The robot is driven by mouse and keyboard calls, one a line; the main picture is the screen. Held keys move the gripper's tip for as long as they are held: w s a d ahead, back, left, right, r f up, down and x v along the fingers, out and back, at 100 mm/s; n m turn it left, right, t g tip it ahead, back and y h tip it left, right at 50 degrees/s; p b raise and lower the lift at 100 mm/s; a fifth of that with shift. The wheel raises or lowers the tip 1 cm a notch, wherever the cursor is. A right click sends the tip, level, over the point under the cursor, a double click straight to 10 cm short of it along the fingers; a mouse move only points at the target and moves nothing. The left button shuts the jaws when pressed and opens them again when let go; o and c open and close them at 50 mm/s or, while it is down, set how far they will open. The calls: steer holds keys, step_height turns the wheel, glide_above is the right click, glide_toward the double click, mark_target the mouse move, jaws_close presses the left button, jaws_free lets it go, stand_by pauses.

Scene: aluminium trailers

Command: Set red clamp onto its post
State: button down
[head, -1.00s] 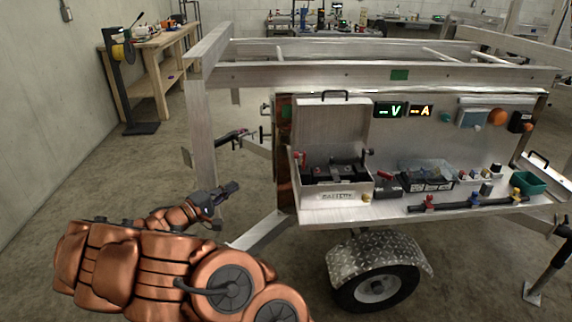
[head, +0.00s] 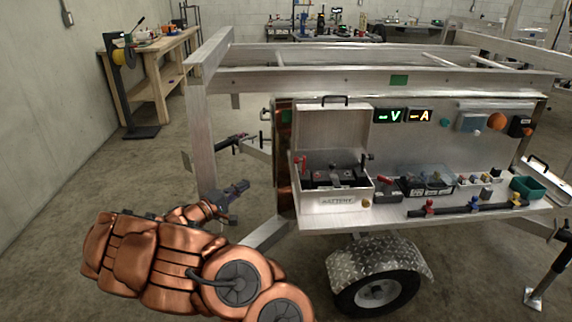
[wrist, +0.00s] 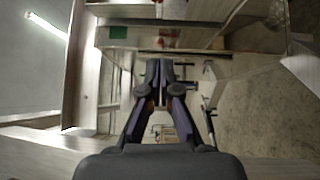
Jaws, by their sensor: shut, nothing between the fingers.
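A small red piece (head: 304,164), which may be the red clamp, stands at the left side of the open battery box (head: 335,206). Another red-handled piece (head: 385,181) lies on the shelf just right of the box; I cannot tell for sure which is the clamp. A dark battery (head: 335,180) sits inside the box; its posts are too small to make out. My gripper (head: 243,186) is left of the box and the trailer panel, apart from both. It also shows in the wrist view (wrist: 160,68), fingers together and empty. A blurred red patch (wrist: 168,38) lies beyond it there.
An aluminium frame post (head: 202,140) stands close behind my gripper. Several small parts, a black bar (head: 465,208) and a green bin (head: 527,188) occupy the shelf to the right. The box lid (head: 331,128) is raised. A wheel fender (head: 378,260) is below.

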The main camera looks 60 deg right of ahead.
steer(key=s+d+p, duration=0.1)
steer(key=s+d, duration=0.1)
steer(key=d, duration=0.6)
steer(key=s+d+r+p, duration=0.1)
steer(key=s+d, duration=0.2)
steer(key=d, duration=0.5)
steer(key=shift+d, duration=0.35)
steer(key=shift+s+r+b, duration=0.1)
steer(key=shift+r+b, duration=0.1)
steer(key=shift+b, duration=0.1)
